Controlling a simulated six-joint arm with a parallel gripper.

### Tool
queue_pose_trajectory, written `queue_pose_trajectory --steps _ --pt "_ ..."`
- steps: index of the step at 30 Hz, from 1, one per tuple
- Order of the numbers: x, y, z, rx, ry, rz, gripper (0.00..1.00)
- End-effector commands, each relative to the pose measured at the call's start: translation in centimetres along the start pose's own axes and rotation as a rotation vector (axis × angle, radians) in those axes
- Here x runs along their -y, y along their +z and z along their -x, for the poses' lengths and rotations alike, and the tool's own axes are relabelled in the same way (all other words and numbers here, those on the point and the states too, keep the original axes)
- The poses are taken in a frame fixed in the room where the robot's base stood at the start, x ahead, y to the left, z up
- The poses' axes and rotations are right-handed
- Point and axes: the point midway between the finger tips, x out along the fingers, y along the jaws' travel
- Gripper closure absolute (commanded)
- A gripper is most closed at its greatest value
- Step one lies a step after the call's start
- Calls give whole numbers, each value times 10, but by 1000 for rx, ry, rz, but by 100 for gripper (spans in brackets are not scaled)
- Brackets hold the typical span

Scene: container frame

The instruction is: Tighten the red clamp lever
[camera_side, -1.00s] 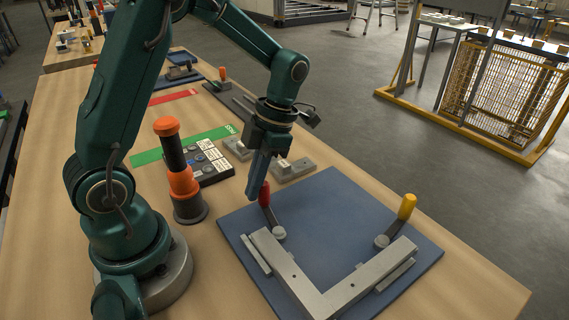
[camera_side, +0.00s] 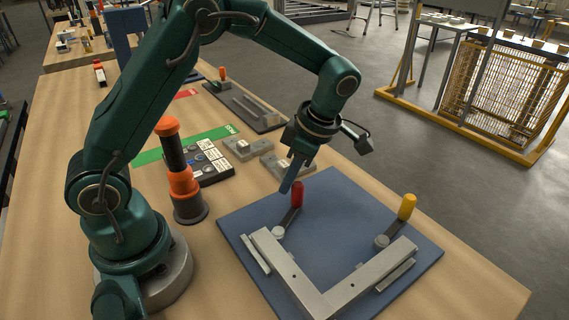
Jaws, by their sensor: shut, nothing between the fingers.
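The red clamp lever (camera_side: 297,194) stands at the back left of the grey angled frame (camera_side: 290,277) on the blue board (camera_side: 340,187). Its dark arm slopes down and left to a round grey pivot. My gripper (camera_side: 285,190) is shut and empty, pointing down just left of the red handle. Its fingertips are close to the handle; I cannot tell whether they touch it. A yellow clamp lever (camera_side: 406,207) stands at the right of the frame.
An orange and black post (camera_side: 186,180) stands left of the board. A dark button box (camera_side: 208,165) and grey blocks (camera_side: 243,149) lie behind it. A yellow mesh cage (camera_side: 500,90) stands on the floor beyond the table.

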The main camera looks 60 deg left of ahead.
Motion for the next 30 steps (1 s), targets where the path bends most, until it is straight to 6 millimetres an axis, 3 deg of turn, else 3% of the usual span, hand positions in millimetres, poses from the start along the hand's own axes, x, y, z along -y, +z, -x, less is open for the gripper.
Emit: queue_pose_trajectory --steps 15,30 --pt "4 28 10 0 133 -379 100" --pt "6 35 12 1 169 -484 100"
